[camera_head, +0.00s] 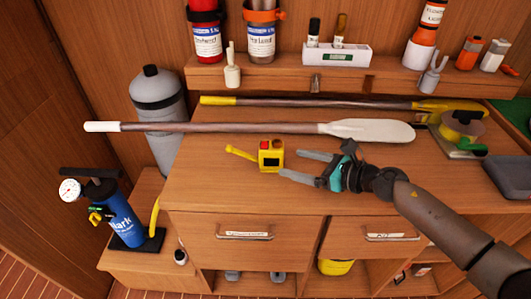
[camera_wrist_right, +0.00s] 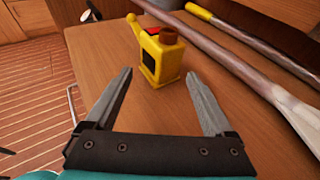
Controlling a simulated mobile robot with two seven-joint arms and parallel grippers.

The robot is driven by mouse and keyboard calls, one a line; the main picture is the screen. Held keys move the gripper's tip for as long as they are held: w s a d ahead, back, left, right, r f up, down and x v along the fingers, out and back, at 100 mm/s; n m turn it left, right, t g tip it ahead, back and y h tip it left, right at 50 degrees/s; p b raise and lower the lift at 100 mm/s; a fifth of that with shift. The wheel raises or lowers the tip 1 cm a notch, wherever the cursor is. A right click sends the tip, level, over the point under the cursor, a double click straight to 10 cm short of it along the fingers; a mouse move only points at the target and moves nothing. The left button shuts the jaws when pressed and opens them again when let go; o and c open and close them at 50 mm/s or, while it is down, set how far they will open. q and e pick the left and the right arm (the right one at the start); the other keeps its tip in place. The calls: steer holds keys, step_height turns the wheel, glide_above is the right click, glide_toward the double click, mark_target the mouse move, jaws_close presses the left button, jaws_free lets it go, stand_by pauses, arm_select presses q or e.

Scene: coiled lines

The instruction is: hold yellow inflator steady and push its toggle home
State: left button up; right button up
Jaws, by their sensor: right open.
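The yellow inflator (camera_head: 271,156) stands on the wooden counter near its front edge. It has a red patch and a dark panel, and a yellow lever-like part (camera_head: 240,153) sticks out to its left in the head view. My right gripper (camera_head: 290,164) is open, with its fingers pointing left at the inflator and a short gap between them. In the right wrist view the inflator (camera_wrist_right: 158,58) stands just beyond and between the fingertips, with a brown round piece on top. I cannot tell how the toggle sits. My left gripper is not in view.
A white-bladed paddle (camera_head: 368,130) and a yellow-ended paddle (camera_head: 310,103) lie behind the inflator. A grey cylinder (camera_head: 158,95) and a blue pump (camera_head: 122,215) stand to the left.

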mark_target(281, 160)
steer(key=b+x, duration=0.1)
steer(key=x, duration=0.4)
steer(key=shift+f+b, duration=0.15)
steer(key=shift+b, duration=0.25)
steer(key=shift+w+a+f, duration=0.1)
steer(key=shift+w+a, duration=0.15)
steer(key=shift+a, duration=0.05)
steer(key=shift+w+a+f+b, duration=0.1)
steer(key=shift+w+a+b, duration=0.15)
steer(key=shift+a+b, duration=0.15)
steer(key=shift+w+a, duration=0.1)
steer(key=c, duration=1.2)
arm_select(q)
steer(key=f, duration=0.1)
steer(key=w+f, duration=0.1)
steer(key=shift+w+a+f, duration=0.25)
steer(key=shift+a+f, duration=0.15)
arm_select(e)
steer(key=shift+c, duration=0.2)
